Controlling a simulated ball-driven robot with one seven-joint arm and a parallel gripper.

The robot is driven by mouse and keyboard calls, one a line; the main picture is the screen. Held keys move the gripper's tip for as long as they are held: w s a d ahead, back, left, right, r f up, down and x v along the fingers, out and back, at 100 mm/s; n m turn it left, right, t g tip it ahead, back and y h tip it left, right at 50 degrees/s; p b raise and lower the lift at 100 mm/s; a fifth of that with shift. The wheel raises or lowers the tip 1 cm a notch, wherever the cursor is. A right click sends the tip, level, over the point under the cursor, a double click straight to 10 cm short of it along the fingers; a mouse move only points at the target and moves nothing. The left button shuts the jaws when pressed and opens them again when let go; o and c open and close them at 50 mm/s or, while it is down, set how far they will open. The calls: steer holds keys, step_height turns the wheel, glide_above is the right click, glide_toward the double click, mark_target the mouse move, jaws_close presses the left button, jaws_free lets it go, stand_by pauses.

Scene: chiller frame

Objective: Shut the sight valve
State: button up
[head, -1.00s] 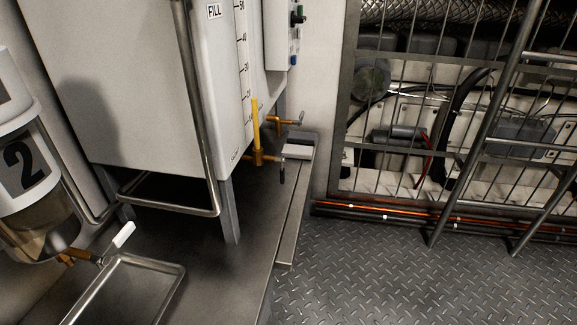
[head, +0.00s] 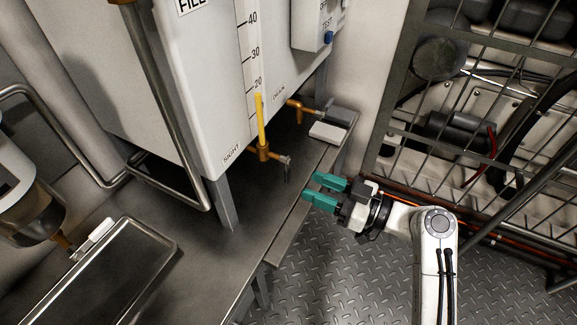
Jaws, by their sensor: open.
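The sight valve (head: 265,154) is a brass fitting low on the white tank, beside the "SIGHT" label and under a yellow sight tube (head: 260,118). Its dark lever (head: 287,170) hangs down at the fitting's right end. My gripper (head: 313,187), with teal fingers, is open and empty. It is just right of the lever and apart from it, over the bench's right edge, with its fingers pointing left at the valve.
The white tank (head: 190,70) has a scale and a second brass valve (head: 298,106) behind, near the "DRAIN" label. A white block (head: 328,132) lies on the bench. A metal tray (head: 150,243) is at lower left. A metal cage (head: 395,150) stands at right, and tread-plate floor (head: 330,285) is in front.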

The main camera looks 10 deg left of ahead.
mark_target(289, 177)
steer(key=b+x, duration=0.1)
steer(key=x, duration=0.8)
steer(key=shift+a+f+b, duration=0.1)
steer(key=shift+a+b, duration=0.05)
steer(key=shift+b, duration=0.25)
steer(key=shift+c, duration=0.4)
jaws_close()
